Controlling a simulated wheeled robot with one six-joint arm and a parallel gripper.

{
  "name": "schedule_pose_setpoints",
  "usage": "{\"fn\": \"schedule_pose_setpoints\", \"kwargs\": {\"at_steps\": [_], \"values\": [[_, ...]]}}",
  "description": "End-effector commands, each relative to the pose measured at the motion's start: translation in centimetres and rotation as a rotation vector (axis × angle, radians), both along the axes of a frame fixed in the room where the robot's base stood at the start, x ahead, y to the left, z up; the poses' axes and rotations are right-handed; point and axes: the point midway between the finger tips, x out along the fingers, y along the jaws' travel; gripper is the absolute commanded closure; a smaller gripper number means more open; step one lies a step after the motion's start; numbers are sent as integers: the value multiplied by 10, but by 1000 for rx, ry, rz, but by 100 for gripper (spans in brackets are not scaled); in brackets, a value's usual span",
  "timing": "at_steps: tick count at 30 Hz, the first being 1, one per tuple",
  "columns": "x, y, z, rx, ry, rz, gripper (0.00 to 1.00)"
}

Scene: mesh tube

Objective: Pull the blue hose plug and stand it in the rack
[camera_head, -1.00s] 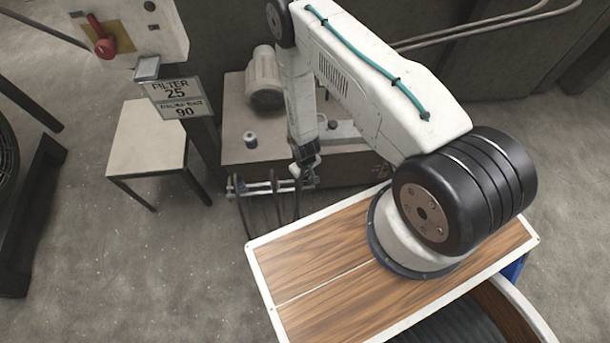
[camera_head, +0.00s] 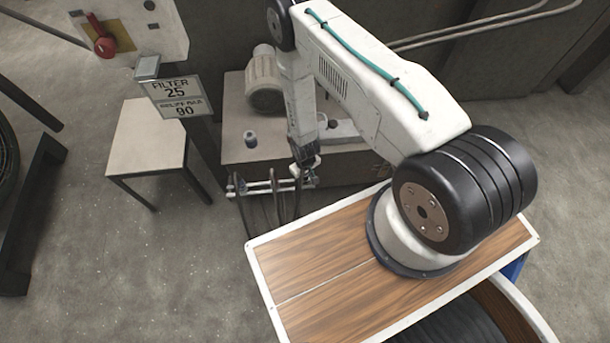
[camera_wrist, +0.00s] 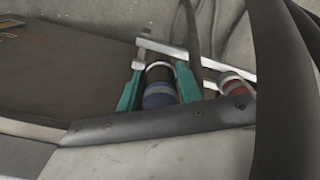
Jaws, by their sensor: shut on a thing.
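The blue hose plug (camera_wrist: 160,97) sits between the teal fingers of my gripper (camera_wrist: 158,88) in the wrist view, which are shut on it. It has a dark body, a pale ring and a blue band. In the head view my gripper (camera_head: 306,172) is at the right end of a pale rail (camera_head: 264,186) with dark hoses hanging from it. The plug is too small to make out there. The rail also shows in the wrist view (camera_wrist: 165,50), close by the plug; I cannot tell whether they touch. I cannot identify the rack with certainty.
A red-banded plug (camera_wrist: 234,84) is just right of my gripper, and a thick dark hose (camera_wrist: 283,90) crosses the wrist view's right side. A small blue-grey item (camera_head: 250,138) and a motor (camera_head: 264,82) are on the bench behind the rail. A stool (camera_head: 148,138) stands left.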

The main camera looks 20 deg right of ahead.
Motion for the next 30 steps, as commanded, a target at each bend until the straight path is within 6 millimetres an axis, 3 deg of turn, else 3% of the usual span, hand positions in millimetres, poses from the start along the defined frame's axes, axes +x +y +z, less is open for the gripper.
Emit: {"fn": "schedule_pose_setpoints", "kwargs": {"at_steps": [30], "values": [[0, 0, -12, 0, 0, 0, 100]]}}
